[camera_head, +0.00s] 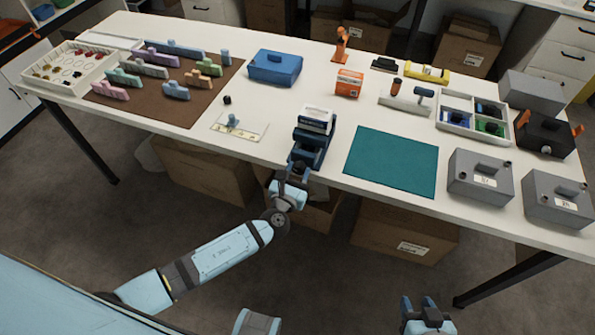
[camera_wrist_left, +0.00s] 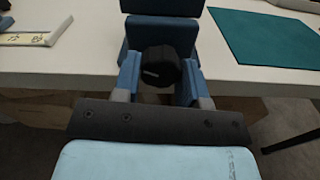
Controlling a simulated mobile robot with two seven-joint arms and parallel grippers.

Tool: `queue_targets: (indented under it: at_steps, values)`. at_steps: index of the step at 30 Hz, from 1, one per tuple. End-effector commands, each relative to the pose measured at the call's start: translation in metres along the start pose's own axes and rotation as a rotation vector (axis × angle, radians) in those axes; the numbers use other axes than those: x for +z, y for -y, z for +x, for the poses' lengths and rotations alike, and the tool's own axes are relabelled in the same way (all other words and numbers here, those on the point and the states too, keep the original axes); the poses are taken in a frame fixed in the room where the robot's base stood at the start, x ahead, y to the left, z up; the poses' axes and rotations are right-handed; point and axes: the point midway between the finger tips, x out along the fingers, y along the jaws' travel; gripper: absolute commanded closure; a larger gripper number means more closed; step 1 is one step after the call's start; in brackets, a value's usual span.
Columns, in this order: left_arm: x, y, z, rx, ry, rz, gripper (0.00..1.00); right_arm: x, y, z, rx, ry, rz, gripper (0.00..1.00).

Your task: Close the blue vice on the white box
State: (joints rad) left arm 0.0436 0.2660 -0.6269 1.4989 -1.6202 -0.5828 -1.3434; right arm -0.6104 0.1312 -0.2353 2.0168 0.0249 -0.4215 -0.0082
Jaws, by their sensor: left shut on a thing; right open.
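The blue vice (camera_head: 309,146) stands at the front edge of the white table, and its blue body also shows in the left wrist view (camera_wrist_left: 160,33). The white box (camera_head: 316,119) sits at the top of the vice, between its jaws. From here I cannot tell whether both jaws touch it. My left gripper (camera_head: 291,181) is at the near end of the vice, shut on the dark round knob (camera_wrist_left: 161,68), with one finger on each side of it. My right gripper (camera_head: 422,304) is open and empty, low in front of the table and away from the vice.
A teal mat (camera_head: 392,162) lies right of the vice. A small plate with a blue grip (camera_head: 238,127) lies to its left. An orange box (camera_head: 349,83) and a blue case (camera_head: 275,67) stand behind. Cartons (camera_head: 404,229) are under the table.

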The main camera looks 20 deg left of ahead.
Motion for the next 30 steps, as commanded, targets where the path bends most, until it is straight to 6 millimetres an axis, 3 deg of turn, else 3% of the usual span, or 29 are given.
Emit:
queue_targets:
  at_steps: [2,3,6,17,30]
  values:
    - [-0.001,0.000,0.000,-0.001,-0.001,0.000,0.85,-0.001,0.000,0.000,0.001,-0.002,0.000,0.57]
    - [-0.001,0.000,0.000,-0.001,-0.001,0.000,0.59,-0.001,-0.001,0.000,0.001,-0.002,0.000,0.57]
    - [-0.001,0.000,0.000,-0.001,-0.001,0.000,0.36,-0.001,-0.001,0.000,0.002,-0.002,0.000,0.57]
    - [-0.001,0.000,-0.006,0.000,-0.001,-0.001,0.35,-0.001,-0.001,0.000,0.002,-0.002,0.001,0.57]
    - [-0.001,0.000,-0.070,-0.001,-0.002,0.000,0.35,0.002,-0.001,0.002,0.001,0.001,0.004,0.57]
